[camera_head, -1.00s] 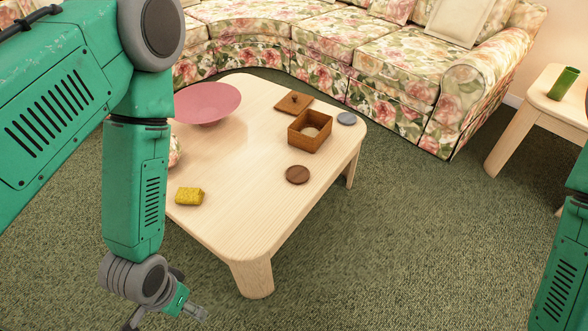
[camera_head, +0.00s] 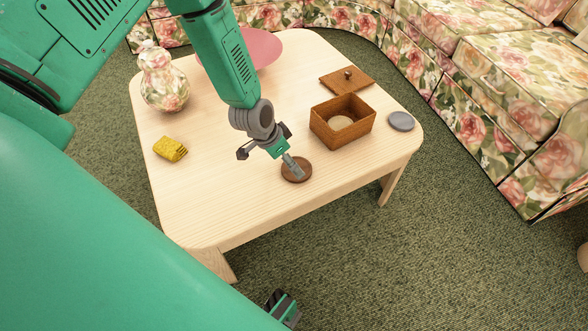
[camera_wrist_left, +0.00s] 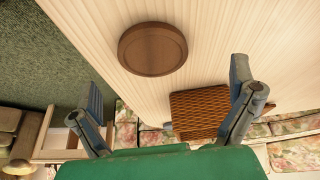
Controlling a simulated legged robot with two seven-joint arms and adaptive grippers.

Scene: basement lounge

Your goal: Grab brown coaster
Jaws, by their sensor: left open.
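The brown coaster (camera_head: 303,174) is a round, dark wooden disc lying flat on the light wooden table (camera_head: 225,205), near its front edge. In the left wrist view the coaster (camera_wrist_left: 152,50) lies whole and clear, beyond the fingers and toward the top. My left gripper (camera_head: 270,161) is over the table at the coaster. One finger overlaps the coaster's left part in the head view; contact cannot be told. In the left wrist view the gripper (camera_wrist_left: 165,105) has its fingers wide apart with nothing between them.
An open wooden box (camera_head: 343,122) stands right of the coaster, its lid (camera_head: 335,82) behind it. A grey disc (camera_head: 401,121), a yellow block (camera_head: 170,149), a floral vase (camera_head: 164,82) and a pink bowl (camera_head: 263,48) are also on the table. A floral sofa (camera_head: 500,95) curves behind.

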